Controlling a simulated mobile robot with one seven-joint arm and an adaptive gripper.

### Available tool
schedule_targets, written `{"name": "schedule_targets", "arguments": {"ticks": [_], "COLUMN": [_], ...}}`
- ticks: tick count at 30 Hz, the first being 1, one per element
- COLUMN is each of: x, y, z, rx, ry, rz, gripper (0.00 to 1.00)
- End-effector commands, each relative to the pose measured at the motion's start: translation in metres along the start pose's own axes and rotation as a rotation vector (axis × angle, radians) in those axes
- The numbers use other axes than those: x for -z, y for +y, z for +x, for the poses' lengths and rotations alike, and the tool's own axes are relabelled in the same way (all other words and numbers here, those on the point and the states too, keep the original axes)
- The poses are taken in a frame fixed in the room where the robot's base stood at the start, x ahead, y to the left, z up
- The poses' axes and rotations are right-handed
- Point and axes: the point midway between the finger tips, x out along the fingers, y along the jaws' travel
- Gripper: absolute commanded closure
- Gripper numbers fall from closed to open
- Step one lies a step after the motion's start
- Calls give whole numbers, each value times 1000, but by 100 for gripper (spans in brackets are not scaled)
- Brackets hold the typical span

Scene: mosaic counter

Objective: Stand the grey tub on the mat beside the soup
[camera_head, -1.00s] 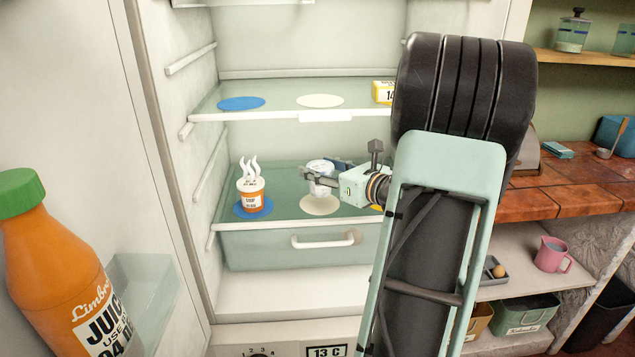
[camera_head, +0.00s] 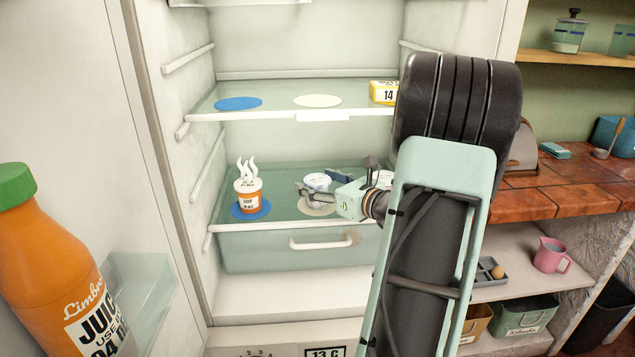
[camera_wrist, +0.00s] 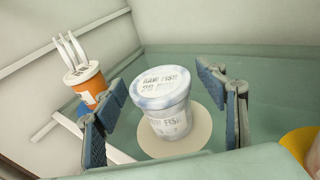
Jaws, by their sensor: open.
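The grey tub (camera_wrist: 165,105), pale and marked "RAW FISH", stands upright on the cream mat (camera_wrist: 200,140) on the fridge's lower glass shelf. The head view shows the tub (camera_head: 317,181) partly behind my gripper (camera_head: 312,187). The wrist view shows my gripper (camera_wrist: 165,90) open, one finger on each side of the tub, with gaps visible. The orange and white soup cup (camera_head: 248,197) stands to the left on a blue mat (camera_head: 239,213); it also shows in the wrist view (camera_wrist: 86,82).
The upper shelf holds a blue mat (camera_head: 238,104), a bare cream mat (camera_head: 317,101) and a yellow box (camera_head: 384,92). A yellow rounded thing (camera_wrist: 302,145) is near the right finger. A juice bottle (camera_head: 55,275) stands in the door at left.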

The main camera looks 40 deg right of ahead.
Motion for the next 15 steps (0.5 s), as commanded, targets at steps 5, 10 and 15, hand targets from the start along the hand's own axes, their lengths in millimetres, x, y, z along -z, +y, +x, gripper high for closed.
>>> {"name": "schedule_targets", "arguments": {"ticks": [5,10,15], "x": [-3,-3,-3], "y": [0,-2,-1], "z": [0,-24,-62], "rx": [0,5,5], "ry": [0,1,0], "rz": [0,0,1], "gripper": [34,34,34]}}
